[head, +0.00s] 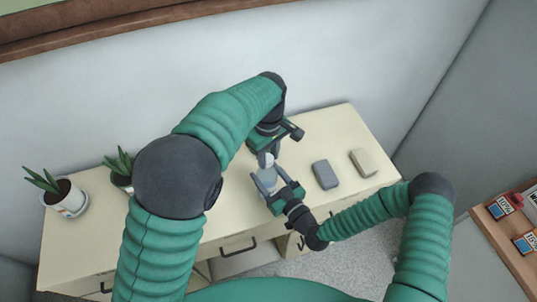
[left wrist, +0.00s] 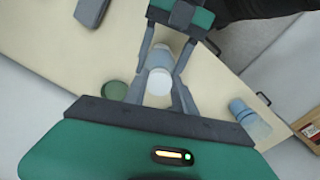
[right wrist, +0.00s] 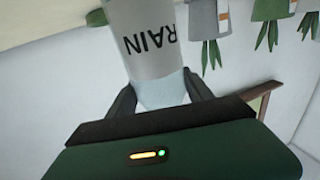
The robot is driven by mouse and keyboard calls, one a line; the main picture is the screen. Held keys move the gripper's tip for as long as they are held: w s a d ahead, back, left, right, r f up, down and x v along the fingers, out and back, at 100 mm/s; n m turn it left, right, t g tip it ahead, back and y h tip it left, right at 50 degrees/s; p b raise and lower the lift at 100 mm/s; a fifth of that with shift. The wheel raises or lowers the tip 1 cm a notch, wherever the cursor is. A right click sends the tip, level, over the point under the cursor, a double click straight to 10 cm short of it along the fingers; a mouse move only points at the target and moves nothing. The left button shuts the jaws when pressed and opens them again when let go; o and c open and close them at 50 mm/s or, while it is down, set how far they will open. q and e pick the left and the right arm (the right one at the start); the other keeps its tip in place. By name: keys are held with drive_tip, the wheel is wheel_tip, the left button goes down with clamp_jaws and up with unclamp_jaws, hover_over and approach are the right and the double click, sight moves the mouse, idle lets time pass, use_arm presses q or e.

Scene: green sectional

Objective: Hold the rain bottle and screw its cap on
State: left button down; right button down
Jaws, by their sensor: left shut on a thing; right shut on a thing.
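The rain bottle (right wrist: 155,50), pale grey with dark "RAIN" lettering, is between the fingers of my right gripper (right wrist: 160,95). In the head view my right gripper (head: 268,180) reaches in from the front and holds the bottle (head: 267,162) above the cabinet top. My left gripper (head: 275,142) is above it, pointing down. In the left wrist view the white round cap (left wrist: 158,82) is between the fingertips of my left gripper (left wrist: 158,88), in line with the bottle (left wrist: 160,57). Whether cap and bottle touch is hidden.
On the cream cabinet top (head: 320,130) lie a grey block (head: 325,174) and a beige block (head: 363,162). Two potted plants (head: 65,200) stand left. The left wrist view shows a green round thing (left wrist: 115,90) and a bluish bottle (left wrist: 250,120).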

use_arm(q)
drive_tip(key=shift+f, duration=0.55)
